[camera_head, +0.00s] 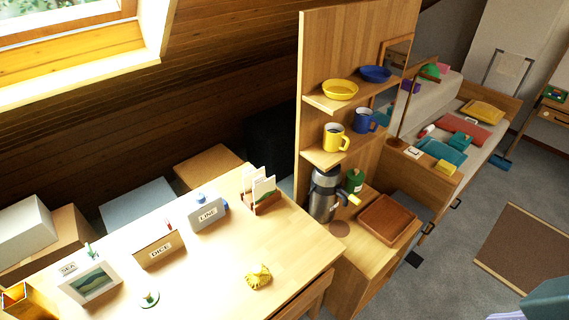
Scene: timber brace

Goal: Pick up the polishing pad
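I cannot tell for certain which thing is the polishing pad. A crumpled yellow item (259,277) lies on the light wooden desk (215,262), towards its right side. A small round white and green item (149,299) lies near the desk's front edge. A small yellow block (447,167) sits on the wooden ledge beside the bed. Neither of my grippers is in view, and nothing here shows what they hold.
On the desk stand a picture frame (92,283), a sign reading DICE (158,249), a box reading LINE (208,215) and a card holder (262,199). A metal flask (324,194) and a brown tray (388,219) stand on the cabinet. Grey floor (455,262) is open at right.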

